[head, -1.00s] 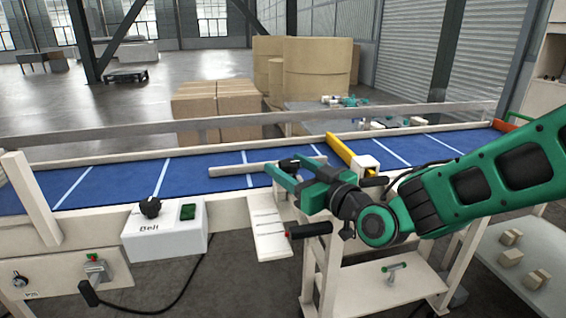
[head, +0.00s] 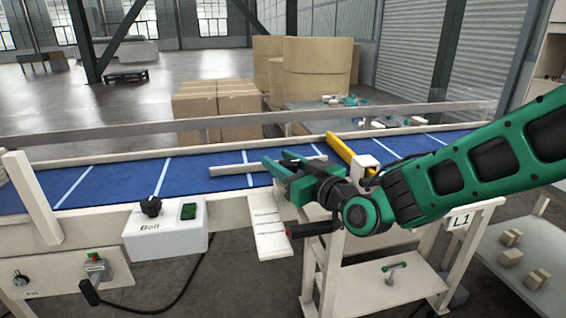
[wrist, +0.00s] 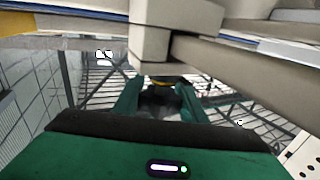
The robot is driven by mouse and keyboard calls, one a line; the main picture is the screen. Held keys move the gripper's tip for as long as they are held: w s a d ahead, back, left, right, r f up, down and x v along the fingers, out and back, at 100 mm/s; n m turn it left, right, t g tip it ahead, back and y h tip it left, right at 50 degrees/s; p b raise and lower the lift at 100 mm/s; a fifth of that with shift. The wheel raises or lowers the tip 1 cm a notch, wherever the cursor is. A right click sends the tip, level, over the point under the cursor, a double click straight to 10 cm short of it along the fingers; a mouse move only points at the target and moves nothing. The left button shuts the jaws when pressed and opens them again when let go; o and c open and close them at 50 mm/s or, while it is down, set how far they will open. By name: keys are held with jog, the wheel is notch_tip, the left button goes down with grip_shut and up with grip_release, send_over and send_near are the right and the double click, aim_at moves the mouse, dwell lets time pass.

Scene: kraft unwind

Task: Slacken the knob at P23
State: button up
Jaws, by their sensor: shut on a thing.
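My gripper (head: 276,161) reaches over the near edge of the conveyor, by the inner end of a pale guide bar (head: 228,170). Its green fingers are closed around a dark knob, which the fingers mostly hide in the head view. In the wrist view my gripper (wrist: 160,90) points away, with a dark thing (wrist: 160,98) between the two fingers. I cannot read a P23 label at the held knob. A small panel at the lower left carries another black knob (head: 20,278) over a label too small to read surely.
A white Belt box (head: 165,232) with a black dial (head: 150,206) stands left of my gripper. A yellow bar (head: 350,156) crosses the blue belt (head: 110,184) to the right. A pale post (wrist: 160,40) stands close above the fingers in the wrist view. A black handle (head: 314,229) sits below.

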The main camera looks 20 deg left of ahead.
aim_at(298, 170)
jog(key=shift+w+d+f+g, duration=0.1)
jog(key=shift+w+f+g, duration=0.05)
jog(key=shift+g, duration=0.15)
jog(key=shift+n+g+y, duration=0.6)
jog(key=shift+n+g, duration=0.2)
jog(key=shift+s+a+n+g+y, duration=0.1)
jog(key=shift+s+n+g+y, duration=0.2)
jog(key=shift+n+g, duration=0.35)
jog(key=shift+s+a+n+g+y, duration=0.1)
jog(key=shift+s+n+g+y, duration=0.2)
jog(key=shift+g, duration=0.55)
jog(key=o, duration=1.1)
jog(key=shift+c, duration=0.2)
jog(key=v, duration=1)
jog(key=shift+s+d, duration=0.1)
jog(key=shift+d, duration=0.25)
